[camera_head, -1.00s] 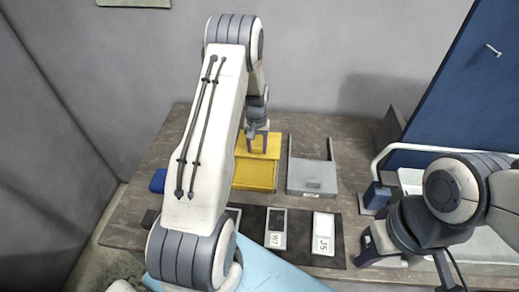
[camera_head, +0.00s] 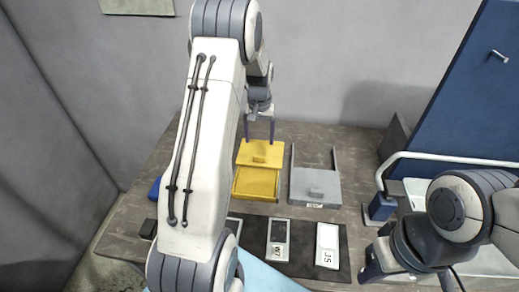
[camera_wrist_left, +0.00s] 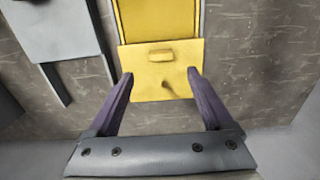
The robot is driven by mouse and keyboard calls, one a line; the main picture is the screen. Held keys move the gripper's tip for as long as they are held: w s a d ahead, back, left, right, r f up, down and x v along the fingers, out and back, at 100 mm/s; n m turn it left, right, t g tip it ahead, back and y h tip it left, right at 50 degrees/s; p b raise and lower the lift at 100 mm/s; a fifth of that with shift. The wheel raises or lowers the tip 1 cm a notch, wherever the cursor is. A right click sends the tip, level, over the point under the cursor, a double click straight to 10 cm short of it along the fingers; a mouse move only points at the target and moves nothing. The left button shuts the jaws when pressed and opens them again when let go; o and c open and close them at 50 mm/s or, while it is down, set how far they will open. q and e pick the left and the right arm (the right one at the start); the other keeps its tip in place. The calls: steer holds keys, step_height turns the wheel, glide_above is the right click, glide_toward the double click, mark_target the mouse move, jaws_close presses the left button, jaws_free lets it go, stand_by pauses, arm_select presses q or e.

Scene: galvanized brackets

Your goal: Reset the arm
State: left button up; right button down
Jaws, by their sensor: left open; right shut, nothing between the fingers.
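My left gripper (camera_head: 259,139) is open and empty above the back edge of a yellow box (camera_head: 257,184). In the left wrist view its two dark fingers (camera_wrist_left: 160,73) stand apart, with the yellow box (camera_wrist_left: 158,53) beyond them and a small raised handle on it. Nothing is between the fingers. My left arm's pale upper link fills the middle left of the head view and hides part of the table. My right gripper (camera_head: 372,268) is low at the table's right front, shut and small in view, with its tips partly hard to make out.
A grey box (camera_head: 315,190) stands right of the yellow one. A dark mat (camera_head: 303,248) in front holds labelled pieces, including one marked W7 (camera_head: 278,238) and one marked JS (camera_head: 327,244). A blue object (camera_head: 155,188) lies at left. A white-railed container and blue panel (camera_head: 465,90) are at right.

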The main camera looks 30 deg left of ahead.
arm_select(q)
steer(key=shift+r, duration=0.7)
steer(key=s+d+r+m, duration=0.2)
steer(key=s+d+r, duration=0.1)
steer(key=d, duration=0.4)
steer(key=s+d+r+m, duration=0.2)
steer(key=s+d+r, duration=0.1)
steer(key=d, duration=0.5)
steer(key=s+d+r+m, duration=0.2)
steer(key=s+d+r, duration=0.1)
steer(key=d, duration=0.4)
steer(key=s+d+m, duration=0.3)
steer(key=s+d, duration=0.1)
steer(key=s, duration=0.6)
steer(key=s+d+r+m+h, duration=0.1)
steer(key=s+d+m, duration=0.2)
steer(key=s, duration=0.7)
steer(key=shift+s+d, duration=0.3)
steer(key=shift+d, duration=0.35)
